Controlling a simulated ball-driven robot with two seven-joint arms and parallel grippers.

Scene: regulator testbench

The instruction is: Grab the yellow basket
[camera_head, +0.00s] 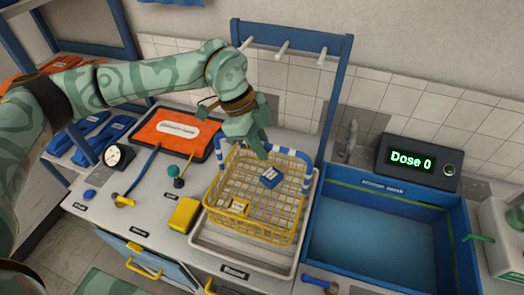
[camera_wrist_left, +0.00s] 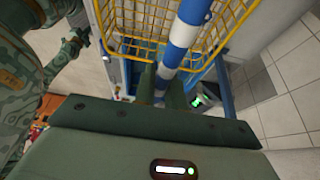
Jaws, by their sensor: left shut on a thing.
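The yellow wire basket (camera_head: 252,205) has a blue-and-white striped handle (camera_head: 291,153) and sits in or just above a white tray (camera_head: 278,258); whether its bottom touches the tray is unclear. My left gripper (camera_head: 262,152) is shut on the handle at the basket's back edge. In the left wrist view the striped handle (camera_wrist_left: 180,45) runs down between the fingers, with the yellow mesh (camera_wrist_left: 130,30) beyond. My right gripper is not seen.
A blue sink basin (camera_head: 375,240) with a "Dose 0" display (camera_head: 415,162) lies to the right. A blue peg frame (camera_head: 345,75) stands behind. A yellow sponge-like block (camera_head: 184,215), an orange pouch (camera_head: 178,130) and a gauge (camera_head: 117,156) are to the left.

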